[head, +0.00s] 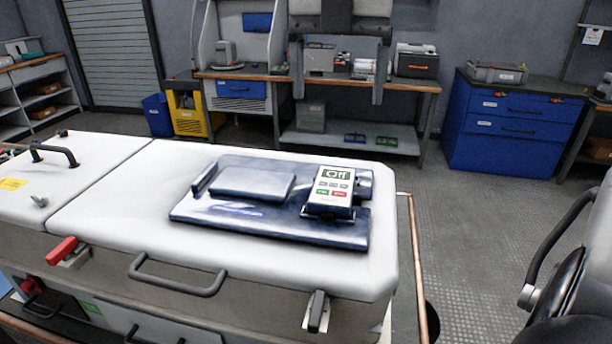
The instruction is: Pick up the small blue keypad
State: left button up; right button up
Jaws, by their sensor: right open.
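The small keypad (333,191) has a white face, dark blue sides, a green screen reading "Off" and small buttons, some green and red. It sits tilted at the right end of a dark blue plate (290,224) on the white cabinet top. My right gripper (338,101) hangs at the top centre of the head view, fingers pointing down and spread wide, with nothing held. It appears above the keypad in the picture, apart from it. My left gripper is not in view.
A raised blue block (253,183) lies on the plate left of the keypad. The white cabinet (120,205) has dark handles and a red latch (61,250). A workbench (425,88) and blue drawers (512,125) stand behind. The cabinet top around the plate is mostly clear.

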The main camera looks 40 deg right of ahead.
send_over(334, 185)
notch_tip(334, 185, down, 8)
jog(key=shift+s+f, duration=0.1)
jog(key=shift+f, duration=0.1)
notch_tip(334, 185, down, 6)
jog(key=shift+r+p, duration=0.1)
jog(key=shift+p, duration=0.7)
jog(key=shift+f+b, duration=0.35)
jog(key=shift+b, duration=0.3)
jog(key=c, duration=1.1)
jog(key=shift+r, duration=0.15)
